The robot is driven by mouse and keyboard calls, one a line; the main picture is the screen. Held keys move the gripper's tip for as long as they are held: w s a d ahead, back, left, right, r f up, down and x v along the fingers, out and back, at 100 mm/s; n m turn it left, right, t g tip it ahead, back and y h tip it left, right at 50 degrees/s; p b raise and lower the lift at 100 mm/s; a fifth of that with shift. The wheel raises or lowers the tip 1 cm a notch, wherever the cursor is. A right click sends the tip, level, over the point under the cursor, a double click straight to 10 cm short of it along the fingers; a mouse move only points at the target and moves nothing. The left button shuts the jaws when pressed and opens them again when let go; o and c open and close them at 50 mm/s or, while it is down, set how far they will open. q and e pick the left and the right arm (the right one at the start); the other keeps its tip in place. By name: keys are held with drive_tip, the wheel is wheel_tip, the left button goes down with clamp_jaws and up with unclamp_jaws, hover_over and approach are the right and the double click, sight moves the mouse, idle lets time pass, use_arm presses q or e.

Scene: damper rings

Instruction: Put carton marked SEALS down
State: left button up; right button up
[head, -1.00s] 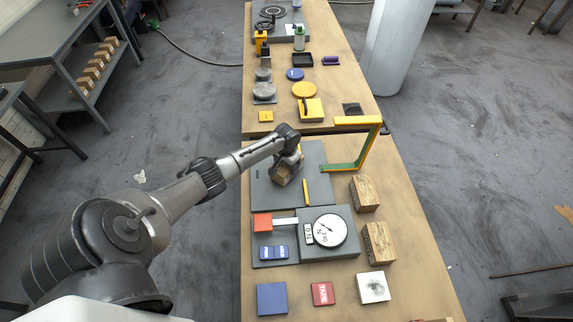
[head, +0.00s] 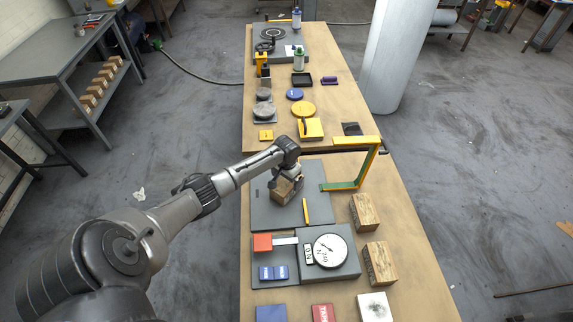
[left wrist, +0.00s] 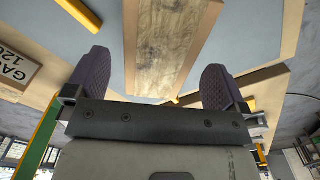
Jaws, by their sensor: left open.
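I cannot read the word SEALS on any item. A brown block-shaped item (head: 282,190) is at my left gripper (head: 287,181), over the grey plate (head: 268,211); the arm partly covers it. In the left wrist view a brown, wood-grained item (left wrist: 163,42) lies between the lines of the two dark finger pads. My left gripper (left wrist: 152,82) is open, with a gap on each side of this item. No lettering shows on the face I see. My right gripper is not in view.
A yellow-green bracket (head: 355,185) stands right of the plate. A dial gauge (head: 330,250) is nearer, with two wooden blocks, (head: 364,211) and (head: 379,262), to its right. A yellow strip (head: 305,210) lies on the plate. Blue, red and white boxes sit at the front edge.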

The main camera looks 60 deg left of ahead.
use_arm(q)
wheel_tip(320, 180, up, 10)
drive_tip(key=shift+p, duration=0.3)
drive_tip(key=shift+c, duration=0.4)
drive_tip(key=c, duration=0.6)
clamp_jaws()
idle(0.9)
